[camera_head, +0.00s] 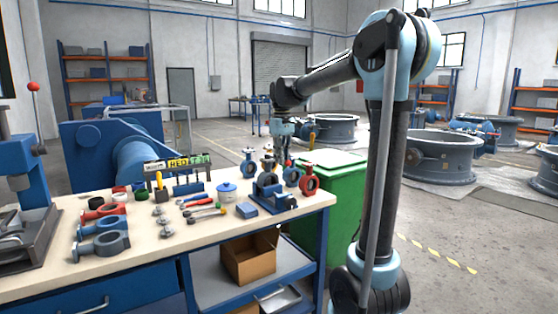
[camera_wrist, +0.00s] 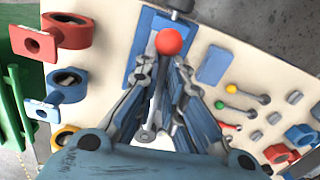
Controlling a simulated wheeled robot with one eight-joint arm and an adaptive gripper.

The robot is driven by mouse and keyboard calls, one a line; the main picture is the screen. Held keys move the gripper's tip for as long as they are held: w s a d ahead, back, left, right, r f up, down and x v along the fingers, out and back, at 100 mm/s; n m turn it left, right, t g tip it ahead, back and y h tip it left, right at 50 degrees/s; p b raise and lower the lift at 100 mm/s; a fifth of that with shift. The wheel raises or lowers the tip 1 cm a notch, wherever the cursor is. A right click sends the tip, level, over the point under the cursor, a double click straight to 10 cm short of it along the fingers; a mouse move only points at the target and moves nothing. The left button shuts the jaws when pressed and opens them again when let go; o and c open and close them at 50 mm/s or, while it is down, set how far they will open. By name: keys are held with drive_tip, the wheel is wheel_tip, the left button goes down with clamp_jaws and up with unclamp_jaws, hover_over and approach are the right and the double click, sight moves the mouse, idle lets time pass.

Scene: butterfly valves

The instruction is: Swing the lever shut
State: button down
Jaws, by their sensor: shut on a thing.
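A dark grey butterfly valve (camera_head: 268,181) sits in a blue vise (camera_head: 262,204) near the right end of the workbench. In the wrist view, a lever with a red ball knob (camera_wrist: 168,41) lies between my fingers, over the blue vise base (camera_wrist: 146,38). My gripper (camera_wrist: 163,68) is shut on the lever, with one finger on each side of it. In the head view, my gripper (camera_head: 284,155) reaches down just above the valve; its fingertips and the lever are too small to make out. The valve disc is hidden.
Red (camera_head: 310,184) and blue (camera_head: 248,163) valves stand beside the vise. Several tools and small parts lie to its left on the workbench (camera_head: 170,245). A green bin (camera_head: 335,190) stands against the bench's right side. A cardboard box (camera_head: 249,260) sits on the lower shelf.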

drive_tip(key=w+d+n, duration=0.1)
drive_tip(key=w+n, duration=1.1)
drive_tip(key=n, duration=0.6)
drive_tip(key=shift+w, duration=0.35)
idle(2.4)
drive_tip(key=shift+d, duration=0.15)
drive_tip(key=c, duration=1.6)
unclamp_jaws()
drive_tip(key=shift+r, duration=0.1)
wheel_tip(320, 180, up, 7)
